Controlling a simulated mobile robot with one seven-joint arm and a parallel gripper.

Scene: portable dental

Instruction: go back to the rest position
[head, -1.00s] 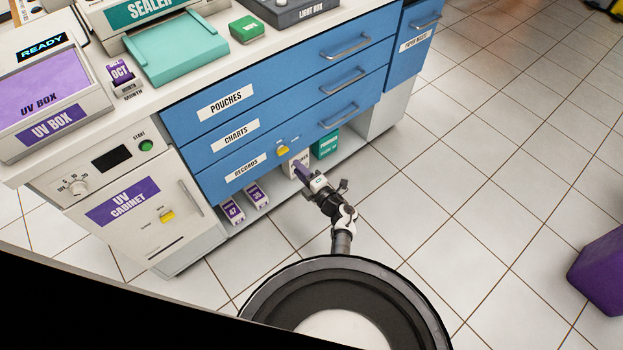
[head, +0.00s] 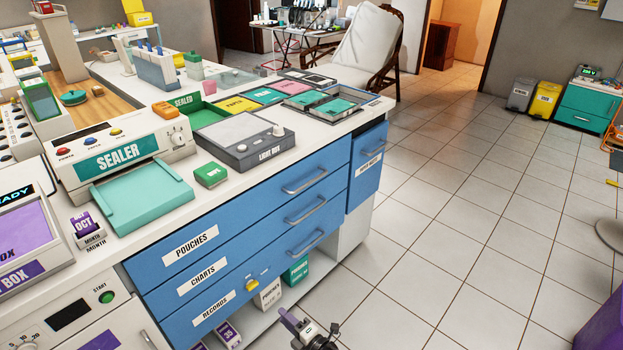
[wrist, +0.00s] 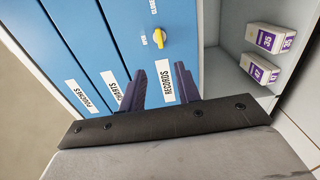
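My gripper (head: 290,318) shows at the bottom of the head view, low in front of the open shelf under the blue drawers. In the wrist view my gripper (wrist: 157,88) has its two dark purple fingers apart, with nothing between them. Behind the fingers is the blue drawer front with the RECORDS label (wrist: 168,82). Most of my arm is below the head view's edge.
The shelf below holds a white box (head: 267,294), a green box (head: 297,270) and purple-labelled boxes (wrist: 270,38). The tiled floor (head: 420,270) to the right is clear. A purple block (head: 603,325) stands at the right edge.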

